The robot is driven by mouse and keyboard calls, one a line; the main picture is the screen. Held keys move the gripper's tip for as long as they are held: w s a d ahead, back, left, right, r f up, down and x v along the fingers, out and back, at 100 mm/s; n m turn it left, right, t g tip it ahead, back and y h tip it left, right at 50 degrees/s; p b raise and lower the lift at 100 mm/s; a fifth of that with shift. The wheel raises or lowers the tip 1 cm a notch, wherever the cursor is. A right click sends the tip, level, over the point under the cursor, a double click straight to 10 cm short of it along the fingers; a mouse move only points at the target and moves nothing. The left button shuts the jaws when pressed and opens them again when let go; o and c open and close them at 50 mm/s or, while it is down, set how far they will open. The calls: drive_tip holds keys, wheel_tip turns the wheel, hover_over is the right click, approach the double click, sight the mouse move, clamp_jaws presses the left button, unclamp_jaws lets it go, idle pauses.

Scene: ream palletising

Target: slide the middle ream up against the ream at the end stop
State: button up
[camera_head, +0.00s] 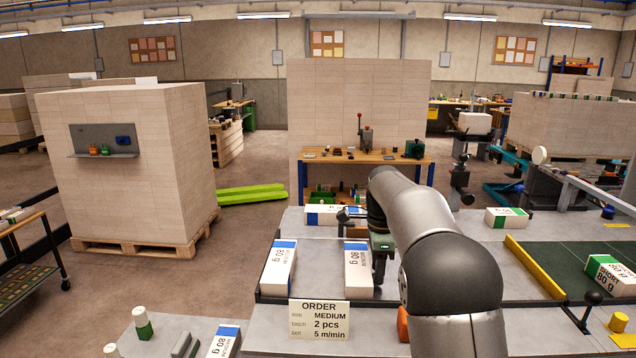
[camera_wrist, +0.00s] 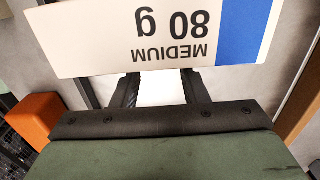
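Two white reams with blue bands lie side by side on the grey bench. The left ream (camera_head: 278,266) is at the bench's left end. The other ream (camera_head: 358,270), marked MEDIUM 80 g, lies to its right with a clear gap between them. In the wrist view this ream (camera_wrist: 120,35) crosses the top of the picture. My gripper (camera_wrist: 162,90) is at the ream's right side, its two fingers apart. The ream's edge hides the fingertips, so I cannot tell whether they touch it.
Another blue-banded ream (camera_head: 328,215) lies crosswise at the back. A dark rail and an ORDER sign (camera_head: 319,320) stand along the front. An orange block (camera_wrist: 38,118) is near my gripper. A green mat (camera_head: 560,262) with a yellow edge bar (camera_head: 535,268) is to the right.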

sight(323, 277)
drive_tip(key=shift+w+a+r+p, duration=0.15)
drive_tip(key=shift+a+p, duration=0.65)
drive_tip(key=shift+a, duration=1.5)
drive_tip(key=shift+w+a+f+p, duration=0.1)
drive_tip(key=shift+a+p, duration=0.65)
drive_tip(key=shift+a, duration=1.55)
drive_tip(key=shift+a+p, duration=0.35)
drive_tip(key=shift+a, duration=0.75)
drive_tip(key=shift+a, duration=0.1)
drive_tip(key=shift+w+a+p, duration=0.1)
drive_tip(key=shift+a+p, duration=0.3)
drive_tip(key=shift+a, duration=0.4)
drive_tip(key=shift+d, duration=0.2)
drive_tip(key=shift+p, duration=0.3)
drive_tip(key=shift+r+p, duration=1.2)
drive_tip(key=shift+r, duration=0.3)
drive_tip(key=shift+d+r, duration=0.35)
drive_tip(key=shift+r, duration=0.3)
drive_tip(key=shift+d+r, duration=0.3)
drive_tip(key=shift+r, duration=0.35)
drive_tip(key=shift+d+r, duration=0.35)
drive_tip(key=shift+r, duration=0.3)
